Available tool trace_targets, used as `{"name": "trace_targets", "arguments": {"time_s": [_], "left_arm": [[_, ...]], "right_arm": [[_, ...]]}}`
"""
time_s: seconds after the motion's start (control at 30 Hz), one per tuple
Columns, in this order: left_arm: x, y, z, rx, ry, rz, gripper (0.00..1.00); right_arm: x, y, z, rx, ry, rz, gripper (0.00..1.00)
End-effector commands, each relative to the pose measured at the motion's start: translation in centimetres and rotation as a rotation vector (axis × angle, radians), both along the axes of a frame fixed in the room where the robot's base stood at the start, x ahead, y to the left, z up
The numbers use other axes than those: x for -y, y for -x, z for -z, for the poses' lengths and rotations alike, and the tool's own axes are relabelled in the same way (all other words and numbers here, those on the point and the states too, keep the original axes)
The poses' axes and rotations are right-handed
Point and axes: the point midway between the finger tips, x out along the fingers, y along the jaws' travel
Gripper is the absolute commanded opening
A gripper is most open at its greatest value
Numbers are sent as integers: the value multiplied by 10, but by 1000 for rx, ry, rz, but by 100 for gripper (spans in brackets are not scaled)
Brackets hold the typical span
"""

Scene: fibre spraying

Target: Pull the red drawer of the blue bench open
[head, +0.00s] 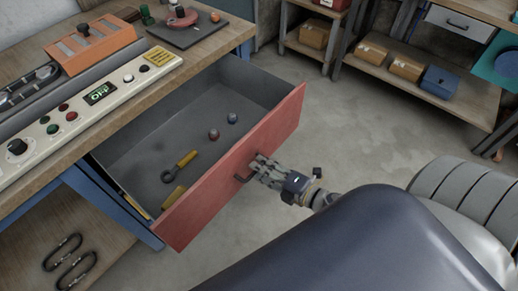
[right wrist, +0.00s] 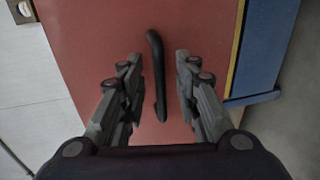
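The red drawer (head: 240,170) of the blue bench (head: 205,65) is pulled well out, and its grey inside shows. Its black handle (head: 243,178) is on the red front, and it also shows in the right wrist view (right wrist: 157,75). My right gripper (head: 259,169) is at the handle. In the right wrist view its two fingers (right wrist: 157,80) stand on either side of the handle, with a gap showing on both sides, so it is open. My left gripper is not in view.
Inside the drawer lie a yellow-handled tool (head: 180,166), another yellow handle (head: 174,196) and two small round pieces (head: 213,134). A control panel (head: 90,105) is on the bench top. Shelves with boxes (head: 405,68) stand at the back right. The floor before the drawer is clear.

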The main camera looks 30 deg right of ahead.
Motion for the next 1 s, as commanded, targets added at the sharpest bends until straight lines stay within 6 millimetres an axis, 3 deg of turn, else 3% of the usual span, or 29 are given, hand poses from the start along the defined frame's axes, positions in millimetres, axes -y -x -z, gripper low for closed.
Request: {"name": "trace_targets", "arguments": {"time_s": [0.3,0.5,1.0], "left_arm": [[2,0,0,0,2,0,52],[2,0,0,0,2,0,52],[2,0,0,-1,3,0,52]], "right_arm": [[21,59,-12,-5,-1,3,30],[31,85,-19,-3,-2,3,30],[34,94,-22,0,0,1,30]]}}
